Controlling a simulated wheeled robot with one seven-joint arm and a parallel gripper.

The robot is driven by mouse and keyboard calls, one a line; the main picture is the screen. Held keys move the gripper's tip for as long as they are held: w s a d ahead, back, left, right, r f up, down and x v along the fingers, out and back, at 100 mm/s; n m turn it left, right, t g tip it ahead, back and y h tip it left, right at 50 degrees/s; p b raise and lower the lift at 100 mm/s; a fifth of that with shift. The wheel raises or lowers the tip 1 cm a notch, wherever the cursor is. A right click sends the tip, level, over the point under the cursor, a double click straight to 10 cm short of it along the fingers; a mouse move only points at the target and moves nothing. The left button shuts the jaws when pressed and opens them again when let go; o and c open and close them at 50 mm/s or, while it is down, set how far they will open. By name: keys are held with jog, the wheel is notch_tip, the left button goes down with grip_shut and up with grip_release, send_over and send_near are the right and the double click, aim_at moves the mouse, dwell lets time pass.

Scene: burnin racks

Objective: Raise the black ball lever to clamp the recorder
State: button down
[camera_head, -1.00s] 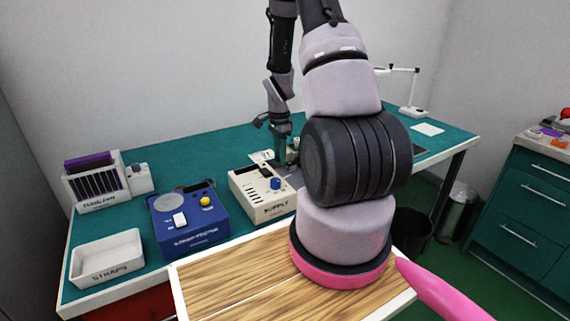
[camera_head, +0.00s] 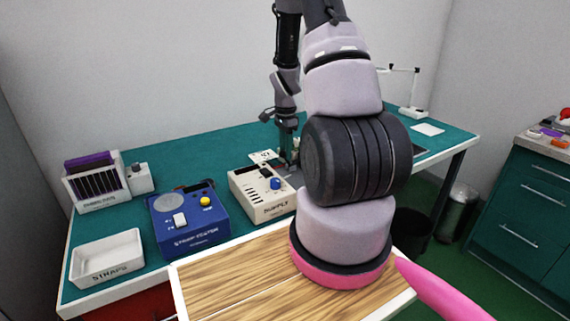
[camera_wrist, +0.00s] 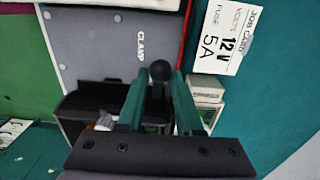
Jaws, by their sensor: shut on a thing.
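The black ball lever (camera_wrist: 160,70) shows in the wrist view, its round knob between my fingertips. My gripper (camera_wrist: 158,84) has its two teal fingers closed on either side of the knob. A grey panel marked CLAMP (camera_wrist: 118,42) lies behind the knob. A dark box-like part (camera_wrist: 88,100) sits left of the fingers; I cannot tell whether it is the recorder. In the head view my gripper (camera_head: 287,150) is over the bench behind the supply box, and the lever is too small or hidden there.
A job card (camera_wrist: 228,38) reading 12 V, 5A lies right of the panel. A small pale block (camera_wrist: 205,90) stands beside the right finger. In the head view, the cream supply box (camera_head: 262,206), blue strap tester (camera_head: 187,232) and straps tray (camera_head: 106,262) stand on the bench.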

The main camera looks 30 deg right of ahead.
aim_at(292, 164)
jog(key=shift+d+r, duration=0.15)
jog(key=shift+d, duration=0.4)
jog(key=shift+w+d, duration=0.1)
jog(key=shift+d, duration=0.8)
jog(key=c, duration=0.8)
grip_release()
jog(key=shift+o, duration=0.2)
jog(key=shift+r, duration=0.1)
notch_tip(292, 164, up, 9)
